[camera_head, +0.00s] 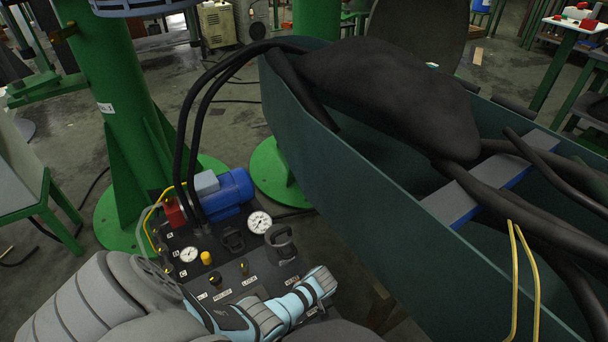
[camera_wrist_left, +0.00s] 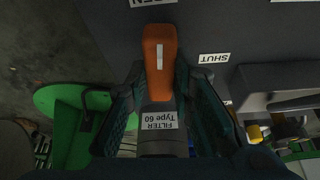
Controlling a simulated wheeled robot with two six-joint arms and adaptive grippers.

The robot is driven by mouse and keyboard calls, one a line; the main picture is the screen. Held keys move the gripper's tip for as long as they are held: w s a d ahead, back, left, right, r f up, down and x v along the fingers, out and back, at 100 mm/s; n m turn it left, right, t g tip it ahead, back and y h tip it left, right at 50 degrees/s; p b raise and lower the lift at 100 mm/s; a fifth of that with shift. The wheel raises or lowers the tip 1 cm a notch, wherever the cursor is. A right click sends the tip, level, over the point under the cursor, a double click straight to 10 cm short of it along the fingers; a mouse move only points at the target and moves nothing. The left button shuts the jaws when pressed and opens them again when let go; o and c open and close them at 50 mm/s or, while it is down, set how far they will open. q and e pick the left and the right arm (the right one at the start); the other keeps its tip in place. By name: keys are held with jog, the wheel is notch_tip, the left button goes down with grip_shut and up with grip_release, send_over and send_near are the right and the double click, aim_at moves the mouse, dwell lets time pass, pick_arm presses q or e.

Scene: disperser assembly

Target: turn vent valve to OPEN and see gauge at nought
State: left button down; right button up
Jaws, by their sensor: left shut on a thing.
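In the left wrist view my left gripper (camera_wrist_left: 158,75) is shut on an orange lever (camera_wrist_left: 160,50) with a white line. The lever points toward a partly cropped label reading "PEN" (camera_wrist_left: 152,2); a "SHUT" label (camera_wrist_left: 214,58) is to its right. In the head view my left gripper (camera_head: 322,282) is at the panel's front right and hides the valve. The larger gauge (camera_head: 260,222) and a smaller gauge (camera_head: 189,254) face up; their readings are too small to tell. My right gripper is not seen.
The panel carries a blue motor (camera_head: 228,190), a yellow knob (camera_head: 206,258) and black knobs. A large green trough (camera_head: 330,165) with thick black hoses stands close on the right. A green column (camera_head: 125,120) rises behind left. Black hoses arch over the panel.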

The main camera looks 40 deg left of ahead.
pick_arm(q)
jog(key=shift+n+g, duration=0.3)
jog(key=shift+n, duration=0.2)
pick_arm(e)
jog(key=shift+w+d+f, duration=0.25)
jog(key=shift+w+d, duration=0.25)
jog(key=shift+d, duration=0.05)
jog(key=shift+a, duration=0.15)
